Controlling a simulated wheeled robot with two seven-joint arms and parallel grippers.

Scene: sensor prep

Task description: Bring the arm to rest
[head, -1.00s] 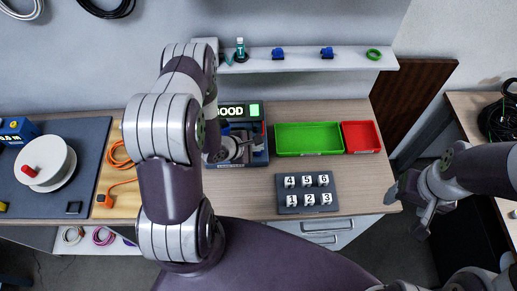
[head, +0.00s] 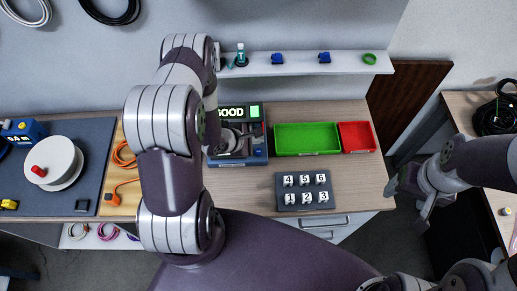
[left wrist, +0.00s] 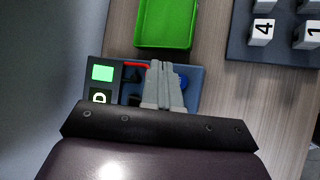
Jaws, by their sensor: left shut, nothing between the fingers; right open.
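My left arm (head: 165,120) rises large in the head view, bent over the wooden worktop (head: 245,190). My right gripper (head: 425,207) is open and empty, out past the worktop's right end.
A green tray (head: 307,152) and a red tray (head: 357,150) stand right of the device. A white spool (head: 65,170) sits on the dark mat at left. A shelf (head: 300,69) with small parts runs behind.

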